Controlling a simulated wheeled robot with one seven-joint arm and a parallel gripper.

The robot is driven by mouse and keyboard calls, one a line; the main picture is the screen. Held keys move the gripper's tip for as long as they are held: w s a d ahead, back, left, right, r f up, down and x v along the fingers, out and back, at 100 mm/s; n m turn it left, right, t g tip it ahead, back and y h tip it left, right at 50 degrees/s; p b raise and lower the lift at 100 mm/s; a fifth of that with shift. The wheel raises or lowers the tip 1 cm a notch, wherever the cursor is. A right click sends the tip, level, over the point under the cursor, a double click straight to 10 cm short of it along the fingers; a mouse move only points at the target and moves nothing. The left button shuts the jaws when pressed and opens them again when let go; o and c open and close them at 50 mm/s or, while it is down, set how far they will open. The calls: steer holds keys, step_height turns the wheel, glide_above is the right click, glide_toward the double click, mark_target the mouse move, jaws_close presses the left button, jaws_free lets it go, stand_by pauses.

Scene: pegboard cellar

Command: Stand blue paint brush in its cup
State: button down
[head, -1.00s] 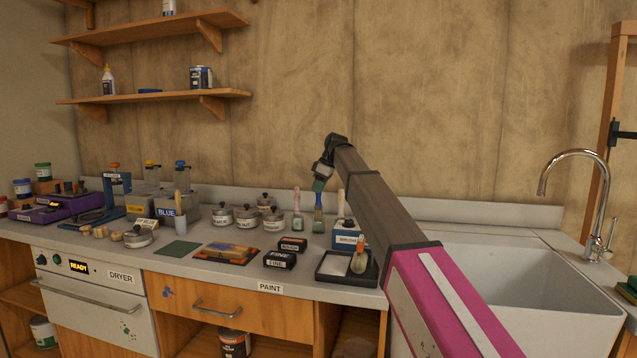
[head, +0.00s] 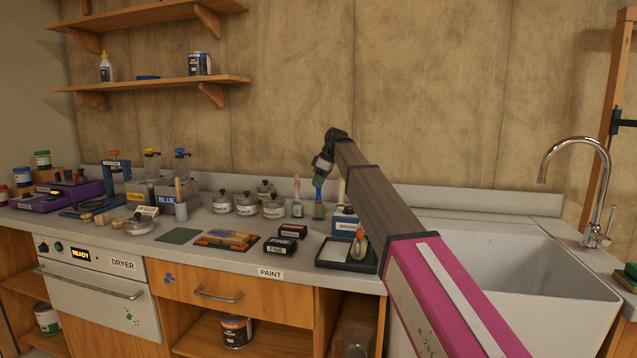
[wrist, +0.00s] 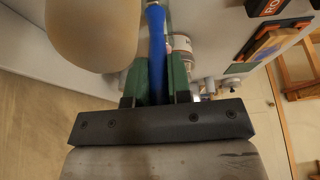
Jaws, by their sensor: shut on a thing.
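The blue paint brush (head: 318,207) hangs roughly upright below my gripper (head: 318,181), bristles down, over the back of the counter. In the wrist view its blue handle (wrist: 157,50) runs between the green fingers of my gripper (wrist: 158,78), which are shut on it. A pink-handled brush (head: 297,190) stands upright just left of it. A blue box (head: 346,226) with a white label is just to its right. A grey cup (head: 181,211) holding a wooden-handled tool stands farther left. I cannot tell which cup belongs to the blue brush, or whether its bristles touch anything.
Several lidded pots (head: 247,203) stand left of the brush. A black tray (head: 330,256) holding a small brush and two black boxes (head: 280,246) lie in front. The sink (head: 490,275) is to the right. A large tan rounded thing (wrist: 92,32) is close to the wrist camera.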

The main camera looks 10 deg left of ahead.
steer(key=c, duration=1)
jaws_free()
steer(key=v, duration=1)
steer(key=shift+d+r, duration=0.1)
steer(key=shift+r, duration=0.3)
